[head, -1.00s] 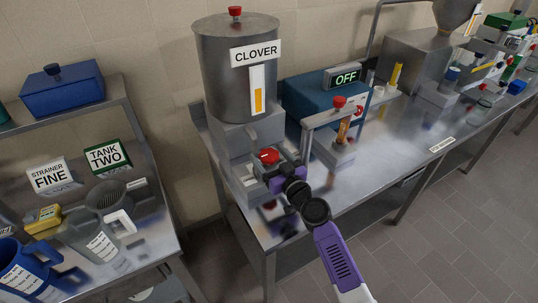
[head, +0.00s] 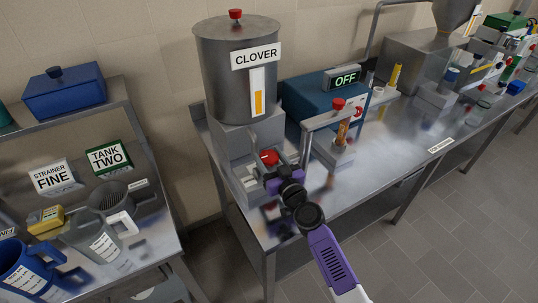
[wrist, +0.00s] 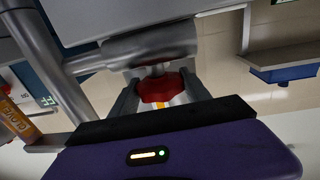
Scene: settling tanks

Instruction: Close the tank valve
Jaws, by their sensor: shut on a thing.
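The tank is a grey metal cylinder (head: 238,75) labelled CLOVER (head: 256,56), with a sight strip (head: 257,92) showing an orange level. Its valve has a red knob (head: 268,157) on a pipe low at the front. The knob also shows in the wrist view (wrist: 160,86), in front of the grey pipe (wrist: 152,45). My gripper (head: 272,164) is at the knob, its dark fingers on either side. In the wrist view, my gripper (wrist: 159,93) is shut on the red knob. Part of the knob is hidden behind the purple gripper body.
A blue machine (head: 320,97) with an OFF display (head: 346,76) and a small stand with a red knob (head: 338,104) are close on the right. A shelf with jugs (head: 95,235) and a strainer (head: 118,202) is at the left.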

